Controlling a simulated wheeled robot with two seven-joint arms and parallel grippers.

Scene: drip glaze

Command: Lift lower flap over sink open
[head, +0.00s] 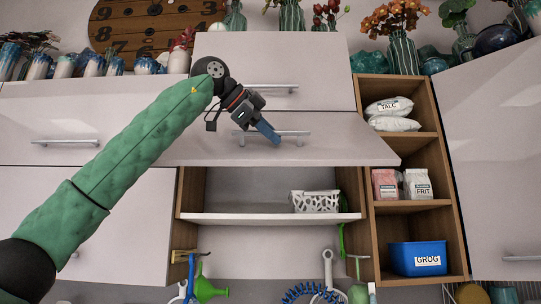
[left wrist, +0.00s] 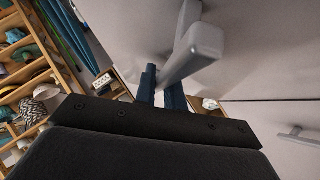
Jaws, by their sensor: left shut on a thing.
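The lower flap (head: 335,140) is a pale panel in the middle of the head view, swung partly out and up, its bottom edge standing away from the cabinet. Its grey bar handle (head: 295,133) runs across the panel. My left gripper (head: 268,131) is at this handle, shut on it, with blue fingers. In the left wrist view the fingers (left wrist: 160,90) are beside the grey handle (left wrist: 197,48); the exact contact is partly hidden. Below the flap, the opened compartment shows a shelf (head: 240,217). My right gripper is not in view.
A white perforated basket (head: 318,201) stands on the shelf. The closed upper flap (head: 330,75) is above. Right are open wooden shelves with bags and a blue GROG bin (head: 418,258). Vases line the cabinet top. Utensils hang below.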

